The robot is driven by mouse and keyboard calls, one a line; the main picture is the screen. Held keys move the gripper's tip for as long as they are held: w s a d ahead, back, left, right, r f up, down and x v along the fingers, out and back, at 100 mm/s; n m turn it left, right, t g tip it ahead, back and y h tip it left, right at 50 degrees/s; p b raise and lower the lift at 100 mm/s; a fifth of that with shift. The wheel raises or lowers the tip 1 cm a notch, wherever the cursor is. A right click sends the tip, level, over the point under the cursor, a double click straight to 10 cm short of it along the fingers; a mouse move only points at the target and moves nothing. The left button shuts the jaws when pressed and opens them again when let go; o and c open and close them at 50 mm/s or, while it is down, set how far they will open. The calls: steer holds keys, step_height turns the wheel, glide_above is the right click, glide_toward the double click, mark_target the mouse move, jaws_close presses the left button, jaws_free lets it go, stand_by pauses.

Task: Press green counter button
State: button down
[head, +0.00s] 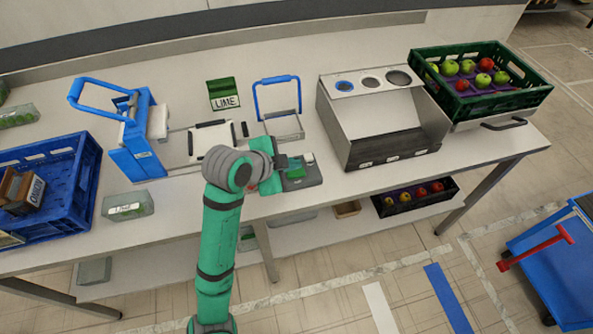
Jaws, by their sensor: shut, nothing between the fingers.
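A small grey counter unit (312,180) sits near the front edge of the table, in the middle of the head view. A green button or panel (295,173) shows on its top, with a small pale part beside it. My gripper (298,164) is shut and empty, right over the unit and close to the green part. I cannot tell whether the fingertips touch the button. My wrist hides the unit's left side.
A blue-handled press (137,150) and a blue crate (85,185) stand left. A metal bin with round holes (390,148) and a green crate of apples (530,98) stand right. A LIME sign (224,93) stands behind. A blue cart (565,275) stands on the floor.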

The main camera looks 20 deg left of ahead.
mark_target(293, 175)
steer(key=shift+r, duration=0.1)
steer(key=shift+r, duration=1.35)
steer(key=shift+s+r, duration=0.1)
steer(key=shift+r, duration=0.95)
